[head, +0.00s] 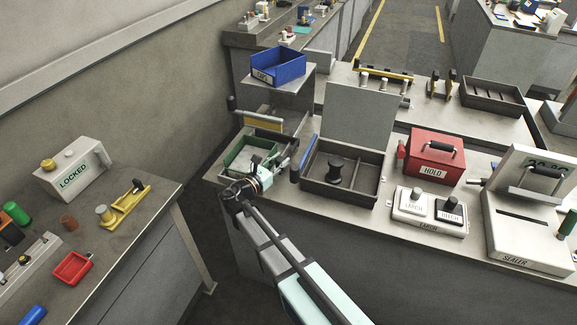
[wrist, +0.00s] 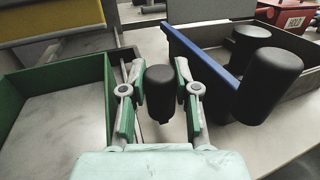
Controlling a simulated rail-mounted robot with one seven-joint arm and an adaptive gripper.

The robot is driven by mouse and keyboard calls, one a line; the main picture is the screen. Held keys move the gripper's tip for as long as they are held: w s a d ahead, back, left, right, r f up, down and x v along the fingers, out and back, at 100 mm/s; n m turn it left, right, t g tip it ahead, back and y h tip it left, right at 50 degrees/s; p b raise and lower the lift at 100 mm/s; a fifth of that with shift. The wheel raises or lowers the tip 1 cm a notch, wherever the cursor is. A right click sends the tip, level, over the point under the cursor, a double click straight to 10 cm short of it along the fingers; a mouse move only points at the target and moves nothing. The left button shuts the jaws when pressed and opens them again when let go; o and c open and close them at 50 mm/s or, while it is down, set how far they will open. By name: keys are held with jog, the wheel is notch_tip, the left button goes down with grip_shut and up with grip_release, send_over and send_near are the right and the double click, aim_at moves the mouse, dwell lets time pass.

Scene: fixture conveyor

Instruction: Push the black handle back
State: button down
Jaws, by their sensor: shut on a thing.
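My gripper (head: 272,163) is low at the right side of the green-walled tray in the head view. The handle stands by a narrow grey rail (wrist: 129,62) beside the green tray. In the head view my gripper mostly hides this handle, and its base is hidden in the wrist view.
The green tray (wrist: 104,80) is close on the left. A second black handle (wrist: 270,84) stands close on the right, by the blue-edged grey box (wrist: 205,72), which holds a black knob (head: 335,166). A yellow-faced piece (head: 263,121) lies behind.

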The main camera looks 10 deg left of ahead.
jog(key=c, duration=0.8)
grip_release()
jog(key=shift+s, duration=0.1)
jog(key=v, duration=1.2)
jog(key=shift+c, duration=0.5)
